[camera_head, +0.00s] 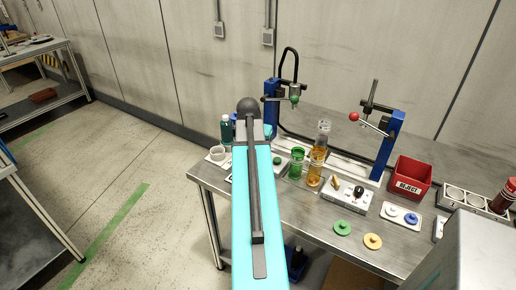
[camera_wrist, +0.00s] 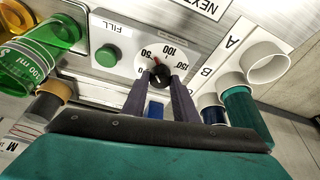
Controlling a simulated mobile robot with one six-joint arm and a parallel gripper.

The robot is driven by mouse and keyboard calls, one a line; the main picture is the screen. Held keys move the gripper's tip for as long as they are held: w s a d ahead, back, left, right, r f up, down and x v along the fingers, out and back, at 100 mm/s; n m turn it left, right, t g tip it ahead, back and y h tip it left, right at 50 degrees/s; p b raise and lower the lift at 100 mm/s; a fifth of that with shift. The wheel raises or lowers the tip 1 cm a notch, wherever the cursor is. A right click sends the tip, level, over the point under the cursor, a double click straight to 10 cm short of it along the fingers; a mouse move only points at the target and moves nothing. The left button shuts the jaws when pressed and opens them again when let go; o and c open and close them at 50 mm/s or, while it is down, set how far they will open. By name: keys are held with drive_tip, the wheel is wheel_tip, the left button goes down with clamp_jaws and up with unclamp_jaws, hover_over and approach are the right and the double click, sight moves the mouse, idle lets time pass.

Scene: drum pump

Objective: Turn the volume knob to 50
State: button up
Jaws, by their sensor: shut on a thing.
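The volume knob (camera_wrist: 161,74) is black with a red pointer mark, on a white dial marked 50, 100 and 150 in the wrist view. Its red mark points up and slightly left, near the 50; the exact reading is hard to tell. My gripper (camera_wrist: 162,82) has its two dark fingers on either side of the knob and is shut on it. The dial sits on the panel (camera_wrist: 125,32) beside a green FILL button (camera_wrist: 107,56). In the head view my arm hides the knob, and the green button (camera_head: 278,161) shows beside the arm.
Green (camera_head: 297,163) and amber (camera_head: 315,168) cylinders stand right of my arm. A white cup (camera_wrist: 265,62) and a teal bottle (camera_wrist: 246,112) are right of the gripper.

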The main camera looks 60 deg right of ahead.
drive_tip(key=shift+s+n+t+y, duration=0.15)
drive_tip(key=shift+n+t+y, duration=0.25)
drive_tip(key=shift+n, duration=1.2)
drive_tip(key=o, duration=1)
drive_tip(key=shift+t, duration=0.3)
drive_tip(key=shift+r, duration=0.1)
drive_tip(key=shift+a+b+v, duration=0.2)
drive_tip(key=shift+b+v, duration=0.85)
drive_tip(key=shift+v, duration=5.8)
